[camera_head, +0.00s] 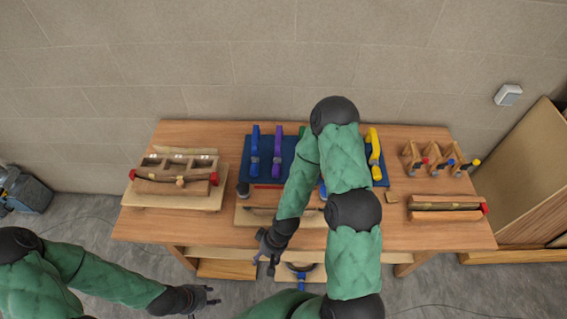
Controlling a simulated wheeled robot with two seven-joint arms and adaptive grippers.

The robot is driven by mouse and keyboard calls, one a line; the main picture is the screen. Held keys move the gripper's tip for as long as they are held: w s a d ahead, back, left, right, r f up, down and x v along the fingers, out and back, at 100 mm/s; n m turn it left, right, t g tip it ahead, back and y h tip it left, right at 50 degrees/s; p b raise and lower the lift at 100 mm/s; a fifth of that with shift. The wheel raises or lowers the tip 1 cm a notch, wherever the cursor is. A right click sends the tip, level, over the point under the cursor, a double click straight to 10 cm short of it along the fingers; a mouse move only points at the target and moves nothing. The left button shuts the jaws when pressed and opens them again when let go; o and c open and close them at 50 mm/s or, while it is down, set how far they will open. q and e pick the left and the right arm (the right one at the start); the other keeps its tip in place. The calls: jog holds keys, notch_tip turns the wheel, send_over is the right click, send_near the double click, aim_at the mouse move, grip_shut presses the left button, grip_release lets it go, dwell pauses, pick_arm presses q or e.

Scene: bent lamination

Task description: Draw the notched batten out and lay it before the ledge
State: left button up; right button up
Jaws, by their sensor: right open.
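At this size I cannot tell which strip is the notched batten. A wooden fixture (172,187) with a curved strip across its front and red ends stands on a pale board (213,201) at the bench's left. Another pale strip (186,151) lies behind it. A low pale wooden piece (250,217) with a dark curved line lies at the front middle, partly hidden by my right arm. My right gripper (268,252) is open and empty at the bench's front edge. My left gripper (208,298) hangs in front of the bench, low and left, its jaws too small to judge.
A blue board (271,147) with purple, blue and yellow clamps stands at the back middle, partly behind my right arm. Wooden blocks with coloured-handled clamps (436,160) and a strip stack with a red end (445,208) are at the right. Bare bench top (430,236) lies at front right.

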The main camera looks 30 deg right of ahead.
jog(key=w+d+r+n, duration=0.1)
jog(key=r, duration=0.1)
jog(key=w+r+n+p, duration=0.1)
jog(key=w+r, duration=0.1)
jog(key=w+d+r+n+p, duration=0.1)
jog(key=r, duration=0.1)
jog(key=shift+w+d, duration=0.35)
jog(key=shift+w, duration=0.05)
jog(key=w+d+r+n+h, duration=0.4)
jog(key=w+d+r+n, duration=0.5)
jog(key=d+r, duration=0.5)
pick_arm(q)
notch_tip(320, 180, up, 3)
jog(key=shift+r, duration=0.1)
pick_arm(e)
jog(key=f, duration=0.6)
jog(key=a+f, duration=0.1)
jog(key=f, duration=0.3)
jog(key=shift+w, duration=0.15)
grip_shut()
